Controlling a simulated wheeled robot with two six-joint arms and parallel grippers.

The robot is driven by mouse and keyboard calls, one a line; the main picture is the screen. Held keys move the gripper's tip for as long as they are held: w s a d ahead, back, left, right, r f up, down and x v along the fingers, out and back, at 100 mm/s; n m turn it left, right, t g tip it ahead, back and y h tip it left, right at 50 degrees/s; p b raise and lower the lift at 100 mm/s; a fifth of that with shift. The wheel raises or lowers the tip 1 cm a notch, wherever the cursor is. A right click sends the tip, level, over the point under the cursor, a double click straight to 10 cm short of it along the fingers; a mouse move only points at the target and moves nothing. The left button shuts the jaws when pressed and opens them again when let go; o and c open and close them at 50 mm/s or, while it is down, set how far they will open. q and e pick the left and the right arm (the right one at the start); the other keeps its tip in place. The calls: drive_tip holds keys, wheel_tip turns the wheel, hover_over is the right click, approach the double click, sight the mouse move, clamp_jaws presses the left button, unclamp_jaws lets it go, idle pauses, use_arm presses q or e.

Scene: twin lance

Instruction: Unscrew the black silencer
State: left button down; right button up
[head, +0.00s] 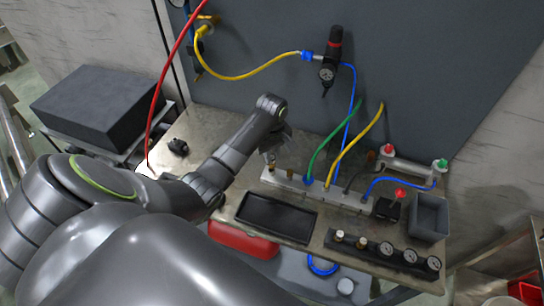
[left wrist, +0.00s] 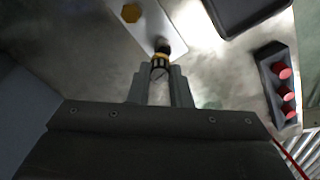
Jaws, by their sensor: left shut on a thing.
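My left gripper (head: 270,158) is over the left end of the pale metal manifold bar (head: 345,195). In the left wrist view my left gripper (left wrist: 160,88) has its two grey fingers shut on a small black fitting with brass-yellow bands (left wrist: 161,62), which appears to be the black silencer. The fitting stands at the edge of the pale bar (left wrist: 174,30) in that view. I cannot tell whether it is still threaded in. A brass hexagon (left wrist: 131,13) lies beside it. My right gripper is not in view.
A shallow black tray (head: 272,231) lies in front of the bar. A grey bin (head: 430,215) and a gauge block (head: 385,253) are at the right. Green, yellow and blue hoses (head: 318,150) rise behind the bar. A block with red caps (left wrist: 278,80) shows in the wrist view.

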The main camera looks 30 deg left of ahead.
use_arm(q)
drive_tip(key=shift+s+d+f, duration=0.1)
drive_tip(key=shift+s, duration=0.05)
idle(0.4)
drive_tip(key=shift+r, duration=1.5)
